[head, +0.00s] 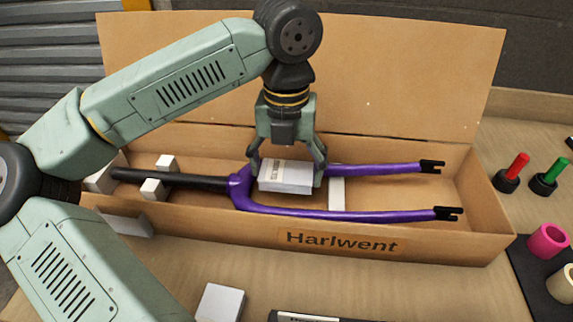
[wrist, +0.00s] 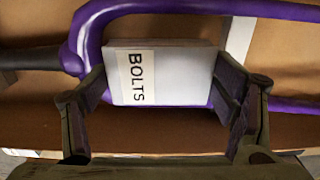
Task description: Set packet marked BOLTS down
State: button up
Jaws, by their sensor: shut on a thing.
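The packet marked BOLTS (wrist: 180,75) is a white block with a printed label. It also shows in the head view (head: 288,176). My gripper (head: 288,172) is shut on its two ends; the fingers also show in the wrist view (wrist: 165,92). The packet is within the open cardboard box marked Harlwent (head: 400,252), by the crown of a purple fork (head: 375,170) and between its two legs as seen from above. I cannot tell whether the packet touches the box floor or the fork.
White blocks (head: 152,188) stand by the fork's dark steerer, and a white strip (head: 337,192) lies under the legs. The box's lid stands up behind. Red (head: 517,168) and green-handled tools and a pink ring (head: 547,241) are at right. A white block (head: 220,302) lies in front.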

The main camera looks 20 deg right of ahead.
aim_at(286, 171)
jog(key=shift+f+b, duration=0.5)
jog(key=o, duration=1.3)
jog(key=shift+r+p, duration=0.75)
jog(key=shift+r, duration=0.2)
notch_tip(286, 171, up, 11)
jog(key=shift+r+b, duration=0.2)
jog(key=shift+b, duration=0.9)
